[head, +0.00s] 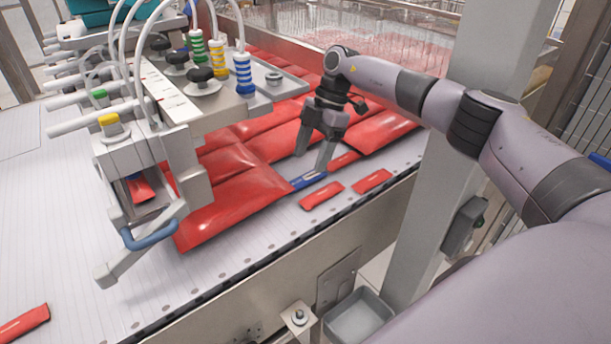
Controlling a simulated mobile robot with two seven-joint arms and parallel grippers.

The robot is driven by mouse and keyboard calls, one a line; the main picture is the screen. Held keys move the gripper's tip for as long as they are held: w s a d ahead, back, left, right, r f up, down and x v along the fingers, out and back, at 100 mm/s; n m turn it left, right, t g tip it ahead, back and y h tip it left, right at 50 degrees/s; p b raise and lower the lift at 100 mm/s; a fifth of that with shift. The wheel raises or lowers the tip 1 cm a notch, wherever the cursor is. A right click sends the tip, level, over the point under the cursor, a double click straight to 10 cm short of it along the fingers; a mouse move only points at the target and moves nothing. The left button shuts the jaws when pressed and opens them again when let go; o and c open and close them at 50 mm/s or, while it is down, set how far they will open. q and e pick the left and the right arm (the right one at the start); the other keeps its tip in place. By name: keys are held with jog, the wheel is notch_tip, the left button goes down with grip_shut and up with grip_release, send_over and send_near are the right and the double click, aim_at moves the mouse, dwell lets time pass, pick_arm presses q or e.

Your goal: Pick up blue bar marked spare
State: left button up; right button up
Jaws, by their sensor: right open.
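A small blue bar (308,181) lies on the white belt (240,258), against the edge of a large red pack. A pale strip shows on it, but its marking is too small to read. My right gripper (311,164) points down over the belt with its two fingers apart and nothing between them. One fingertip is close above the right end of the blue bar; I cannot tell whether they touch. My left gripper is not in view.
Small red bars lie close by on the belt, one in front (322,195) and another to the right (372,181). Large red packs (240,205) fill the area behind. A machine head with a blue handle (150,238) stands left. A grey post (425,190) rises beside my right arm.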

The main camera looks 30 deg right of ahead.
aim_at(300, 181)
jog(key=shift+a+p+x, duration=0.15)
jog(key=shift+p+x, duration=0.15)
jog(key=shift+x, duration=1.05)
jog(key=shift+a+p+x, duration=0.15)
jog(key=shift+p+x, duration=0.1)
jog(key=shift+x, duration=1.1)
jog(key=shift+w, duration=0.1)
jog(key=c, duration=1.1)
